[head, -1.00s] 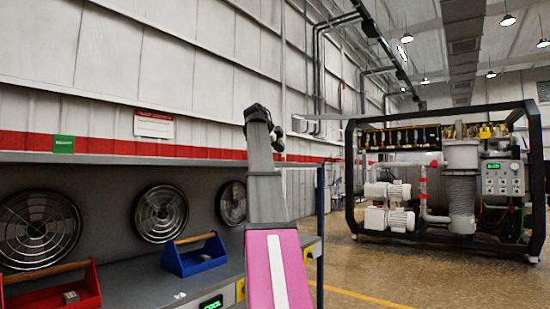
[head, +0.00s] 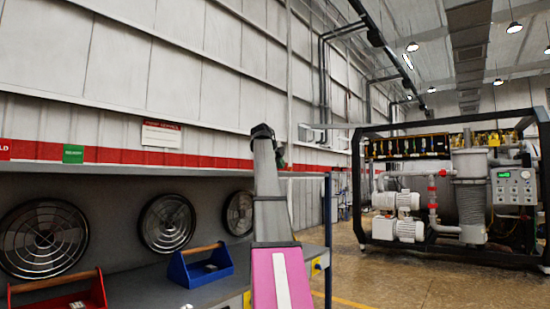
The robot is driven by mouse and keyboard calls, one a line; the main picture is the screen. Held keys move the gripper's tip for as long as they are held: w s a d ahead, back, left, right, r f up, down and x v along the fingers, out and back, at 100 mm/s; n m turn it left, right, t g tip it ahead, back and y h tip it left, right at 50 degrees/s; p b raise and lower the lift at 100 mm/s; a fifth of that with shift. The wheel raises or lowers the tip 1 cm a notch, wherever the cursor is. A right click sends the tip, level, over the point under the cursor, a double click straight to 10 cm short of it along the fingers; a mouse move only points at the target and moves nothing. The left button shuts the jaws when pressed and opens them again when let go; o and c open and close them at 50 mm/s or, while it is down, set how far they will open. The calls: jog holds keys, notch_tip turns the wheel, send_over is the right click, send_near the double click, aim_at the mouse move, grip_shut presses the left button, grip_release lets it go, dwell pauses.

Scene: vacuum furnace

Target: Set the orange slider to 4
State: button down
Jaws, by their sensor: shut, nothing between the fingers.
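I cannot make out an orange slider in the head view. A grey control panel (head: 513,187) with a small green display and several knobs or sockets is on the vacuum furnace (head: 472,190) at the right. Its markings are too small to read. My arm rises from the bottom centre, with a pink link and a grey link above it ending at a dark joint. My gripper does not show in this view.
A grey workbench (head: 290,268) runs along the left wall, with a shelf above. On it are a blue tote (head: 200,268) and a red tote (head: 60,296). Round fans (head: 167,223) line the back. Open floor (head: 400,285) lies between bench and furnace.

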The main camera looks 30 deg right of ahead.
aim_at(290, 171)
jog(key=shift+w+d+f, duration=0.1)
jog(key=shift+w+d, duration=0.2)
jog(key=shift+d, duration=0.4)
jog(key=shift+w+d+f, duration=0.1)
jog(key=shift+w+d, duration=0.2)
jog(key=shift+d, duration=0.45)
jog(key=shift+w+d+f, duration=0.1)
jog(key=shift+w+d, duration=0.2)
jog(key=shift+d, duration=0.4)
jog(key=w+d, duration=0.1)
jog(key=d, duration=0.1)
jog(key=w+d, duration=0.1)
jog(key=d, duration=0.1)
jog(key=w+d, duration=0.1)
jog(key=d, duration=0.2)
jog(key=shift+d+r, duration=0.1)
jog(key=shift+s, duration=0.1)
